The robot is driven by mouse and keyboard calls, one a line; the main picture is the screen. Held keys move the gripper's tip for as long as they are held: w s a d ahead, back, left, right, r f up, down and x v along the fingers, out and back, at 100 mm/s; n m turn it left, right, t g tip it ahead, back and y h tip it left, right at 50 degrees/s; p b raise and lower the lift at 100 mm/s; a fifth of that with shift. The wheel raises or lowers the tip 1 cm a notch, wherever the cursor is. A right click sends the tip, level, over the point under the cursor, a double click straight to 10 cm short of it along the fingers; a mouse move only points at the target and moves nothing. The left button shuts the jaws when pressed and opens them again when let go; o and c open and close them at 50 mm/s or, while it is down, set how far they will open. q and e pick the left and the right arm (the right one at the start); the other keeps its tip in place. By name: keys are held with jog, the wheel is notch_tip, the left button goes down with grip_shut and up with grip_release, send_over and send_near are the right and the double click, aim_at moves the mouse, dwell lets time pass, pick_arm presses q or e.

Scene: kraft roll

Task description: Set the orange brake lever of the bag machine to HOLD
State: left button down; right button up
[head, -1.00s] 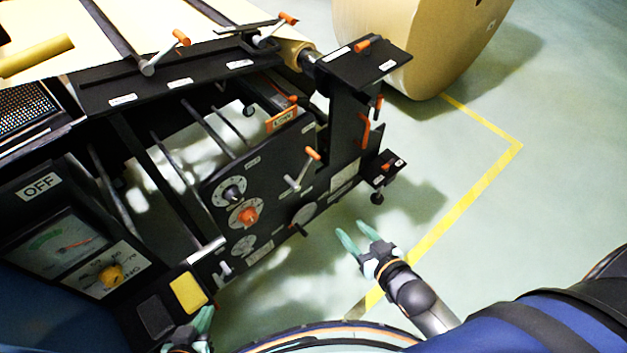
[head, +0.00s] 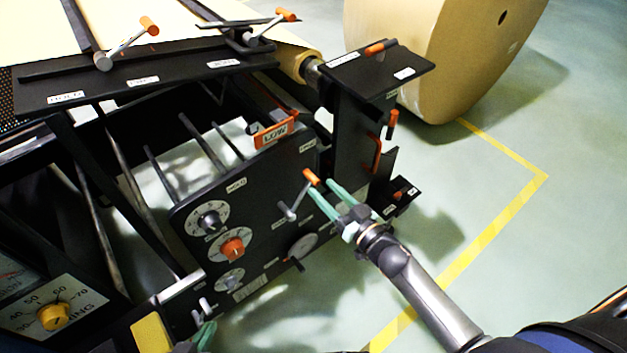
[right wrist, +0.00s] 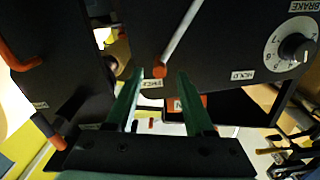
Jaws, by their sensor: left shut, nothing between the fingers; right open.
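The brake lever (head: 297,198), a silver rod with an orange tip, is on the black side panel of the bag machine. It points up and right toward the FREE label (head: 308,143); the HOLD label (head: 237,185) is to its left. My right gripper (head: 321,186) is open with its green fingertips by the orange tip. In the right wrist view the lever tip (right wrist: 160,71) appears between the spread fingers (right wrist: 160,88), and HOLD (right wrist: 242,75) is to the right. Contact cannot be told. My left gripper (head: 205,332) is shut and empty at the bottom edge, partly cut off.
Dials (head: 233,247) sit left of the lever on the panel. Other orange-tipped levers (head: 128,43) stand on the machine's top. A black post (head: 350,130) with a shelf is close behind my right gripper. A large kraft roll (head: 440,60) stands behind; floor at right is clear.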

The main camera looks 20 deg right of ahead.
aim_at(314, 180)
jog(key=x, duration=0.5)
jog(key=shift+b, duration=0.3)
grip_shut()
dwell(1.1)
